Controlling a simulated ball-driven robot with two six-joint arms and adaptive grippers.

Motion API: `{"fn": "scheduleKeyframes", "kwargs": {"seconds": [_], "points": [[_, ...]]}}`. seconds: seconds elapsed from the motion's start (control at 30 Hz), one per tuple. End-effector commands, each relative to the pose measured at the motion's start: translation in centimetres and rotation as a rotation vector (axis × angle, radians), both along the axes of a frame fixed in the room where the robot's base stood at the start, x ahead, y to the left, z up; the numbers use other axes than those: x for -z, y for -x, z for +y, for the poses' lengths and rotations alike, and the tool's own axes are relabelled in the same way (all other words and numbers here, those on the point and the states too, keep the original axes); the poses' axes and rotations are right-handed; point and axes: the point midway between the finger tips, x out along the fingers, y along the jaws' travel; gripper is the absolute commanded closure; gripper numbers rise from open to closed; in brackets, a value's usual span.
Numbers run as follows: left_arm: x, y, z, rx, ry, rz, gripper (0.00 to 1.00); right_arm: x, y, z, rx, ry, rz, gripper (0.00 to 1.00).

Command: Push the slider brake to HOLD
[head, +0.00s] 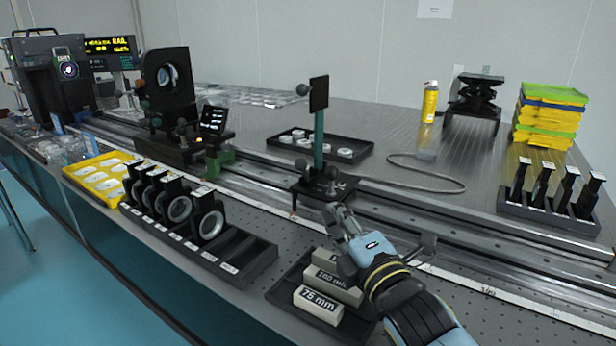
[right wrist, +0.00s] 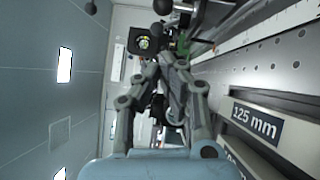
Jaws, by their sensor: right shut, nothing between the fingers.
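A slider (head: 318,186) with a black base, dark knobs and a green post carrying a small black plate stands on the long rail (head: 400,200), near the middle of the head view. My right gripper (head: 333,208) is shut and empty, with its fingertips just in front of the slider's base. I cannot tell whether they touch it. In the right wrist view the fingers (right wrist: 165,58) come together at the top middle, close to dark parts. The brake's HOLD marking and position cannot be read. My left gripper is not in view.
A tray with spacer blocks (head: 318,305) lies below my right gripper. A black rack with lenses (head: 208,217) and a yellow tray (head: 85,170) stand to the left. More carriages (head: 185,150) sit along the rail at left. A cable (head: 430,185) lies behind the rail.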

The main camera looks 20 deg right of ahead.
Motion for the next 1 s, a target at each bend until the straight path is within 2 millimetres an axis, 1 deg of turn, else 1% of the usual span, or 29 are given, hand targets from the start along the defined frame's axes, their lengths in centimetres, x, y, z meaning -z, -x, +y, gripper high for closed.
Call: {"fn": "scheduleKeyframes", "kwargs": {"seconds": [0.17, 0.4, 0.6, 0.7, 0.8, 1.0], "points": [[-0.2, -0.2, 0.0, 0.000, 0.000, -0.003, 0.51, -0.5, -3.2, 0.2, 0.000, 0.000, -0.003, 1.00], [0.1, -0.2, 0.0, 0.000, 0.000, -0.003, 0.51, -0.9, -8.4, 0.5, 0.000, -0.001, -0.002, 1.00], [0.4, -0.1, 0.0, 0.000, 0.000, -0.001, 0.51, -1.2, -11.5, 0.6, 0.000, -0.001, 0.000, 1.00], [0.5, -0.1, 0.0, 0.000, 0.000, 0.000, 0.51, -1.3, -12.4, 0.7, 0.000, 0.000, 0.000, 1.00], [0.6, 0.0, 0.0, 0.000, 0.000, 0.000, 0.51, -1.3, -12.9, 0.7, 0.000, 0.000, 0.001, 1.00], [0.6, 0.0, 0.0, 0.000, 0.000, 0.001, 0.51, -1.4, -13.0, 0.7, 0.000, 0.000, 0.001, 1.00]]}}
